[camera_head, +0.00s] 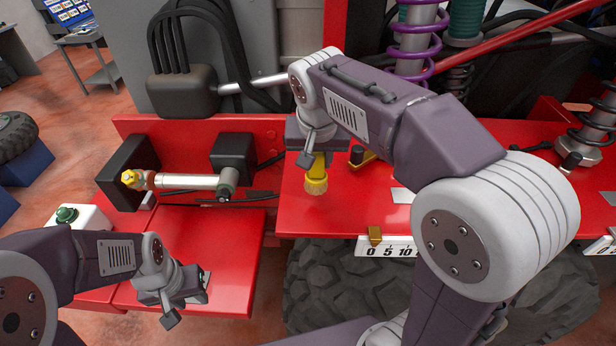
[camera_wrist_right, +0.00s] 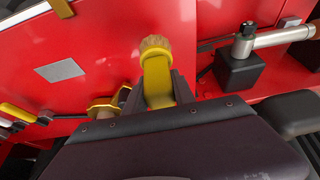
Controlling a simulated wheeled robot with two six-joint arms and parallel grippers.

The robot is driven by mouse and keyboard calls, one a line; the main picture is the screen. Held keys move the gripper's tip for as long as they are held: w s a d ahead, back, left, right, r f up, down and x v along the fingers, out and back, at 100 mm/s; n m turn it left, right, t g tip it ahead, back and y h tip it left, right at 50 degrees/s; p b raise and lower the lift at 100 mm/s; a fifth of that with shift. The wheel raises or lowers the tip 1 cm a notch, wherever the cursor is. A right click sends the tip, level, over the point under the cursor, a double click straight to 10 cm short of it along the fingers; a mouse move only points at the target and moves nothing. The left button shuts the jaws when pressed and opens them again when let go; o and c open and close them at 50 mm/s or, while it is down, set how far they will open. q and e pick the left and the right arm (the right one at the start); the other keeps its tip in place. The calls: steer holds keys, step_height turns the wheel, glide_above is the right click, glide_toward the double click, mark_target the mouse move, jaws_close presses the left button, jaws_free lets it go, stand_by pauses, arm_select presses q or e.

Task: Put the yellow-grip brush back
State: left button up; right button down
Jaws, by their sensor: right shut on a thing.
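The yellow-grip brush (camera_head: 316,174) hangs bristles-down from my right gripper (camera_head: 312,156), above the red shelf in the head view. In the right wrist view the brush's yellow part (camera_wrist_right: 157,78) and tan bristles (camera_wrist_right: 155,43) stick out between the jaws (camera_wrist_right: 158,92), which are shut on it. The bristles look close to the red surface; I cannot tell if they touch it. My left gripper (camera_head: 180,302) is low over the red lower panel at the left, far from the brush; its jaw opening is not clear.
A yellow holder-like piece (camera_head: 362,157) with a black knob is right of the brush. A grey patch (camera_head: 402,195) lies on the red shelf (camera_head: 340,212). A horizontal metal cylinder (camera_head: 188,182) with black blocks is at left. Purple coil springs (camera_head: 418,40) stand behind.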

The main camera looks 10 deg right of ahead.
mark_target(308, 176)
steer(key=shift+s+a+f, duration=0.15)
steer(key=shift+a+f, duration=0.2)
steer(key=shift+a, duration=0.35)
steer(key=shift+a+f, duration=0.3)
steer(key=shift+a, duration=0.1)
step_height(308, 176, down, 3)
steer(key=shift+d+p, duration=0.1)
steer(key=shift+p, duration=0.7)
steer(key=shift+f, duration=0.25)
steer(key=shift+f+b, duration=0.35)
steer(key=c, duration=1.1)
jaws_free()
steer(key=shift+r, duration=0.1)
steer(key=shift+o, duration=0.2)
steer(key=shift+r, duration=0.1)
